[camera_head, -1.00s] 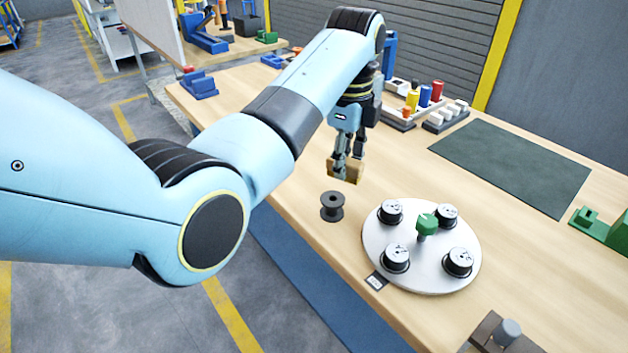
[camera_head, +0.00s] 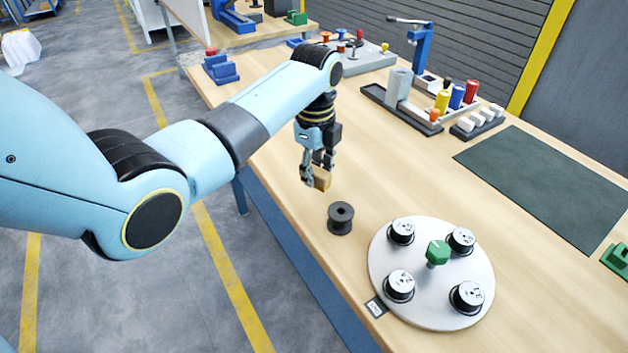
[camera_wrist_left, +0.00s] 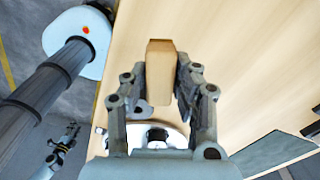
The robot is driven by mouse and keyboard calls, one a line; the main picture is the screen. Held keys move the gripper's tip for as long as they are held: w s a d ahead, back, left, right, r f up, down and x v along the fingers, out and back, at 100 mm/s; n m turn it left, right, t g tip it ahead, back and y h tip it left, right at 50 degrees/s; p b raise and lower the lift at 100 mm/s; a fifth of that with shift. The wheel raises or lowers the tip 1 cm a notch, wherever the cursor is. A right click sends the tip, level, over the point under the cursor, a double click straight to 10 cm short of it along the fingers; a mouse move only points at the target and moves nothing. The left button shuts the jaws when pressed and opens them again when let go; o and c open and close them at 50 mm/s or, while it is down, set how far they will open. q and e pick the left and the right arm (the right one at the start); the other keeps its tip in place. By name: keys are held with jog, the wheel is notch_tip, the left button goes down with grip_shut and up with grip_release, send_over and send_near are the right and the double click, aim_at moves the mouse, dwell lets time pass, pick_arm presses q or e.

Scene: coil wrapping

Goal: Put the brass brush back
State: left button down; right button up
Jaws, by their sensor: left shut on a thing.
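My left gripper (camera_head: 316,174) is shut on a tan, wood-coloured block, which I take to be the brass brush (camera_head: 321,180). It holds the brush over the bench near its front edge, behind and left of the dark spool. In the left wrist view the brush (camera_wrist_left: 160,72) sticks out between the two fingers (camera_wrist_left: 160,95). Its bristles cannot be made out. A small dark jointed shape at the lower left of the wrist view looks like my right gripper (camera_wrist_left: 64,146); its fingers are too small to read.
A dark empty spool (camera_head: 340,218) stands beside the round white turntable (camera_head: 432,308), which carries several spools and a green knob (camera_head: 438,252). A dark mat (camera_head: 545,185) lies to the right. A long tray (camera_head: 375,94) with cylinders stands behind. Bare wood surrounds the gripper.

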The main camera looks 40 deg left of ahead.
pick_arm(q)
jog(key=shift+s+a+f, duration=0.15)
jog(key=shift+f, duration=0.05)
notch_tip(320, 180, down, 4)
jog(key=shift+r, duration=0.1)
pick_arm(e)
jog(key=shift+w+a+r, duration=0.1)
jog(key=shift+w+a, duration=0.15)
jog(key=shift+w, duration=0.35)
jog(key=shift+s, duration=0.1)
pick_arm(q)
jog(key=c, duration=1)
grip_release()
jog(key=shift+c, duration=0.2)
pick_arm(e)
jog(key=shift+s+d, duration=0.1)
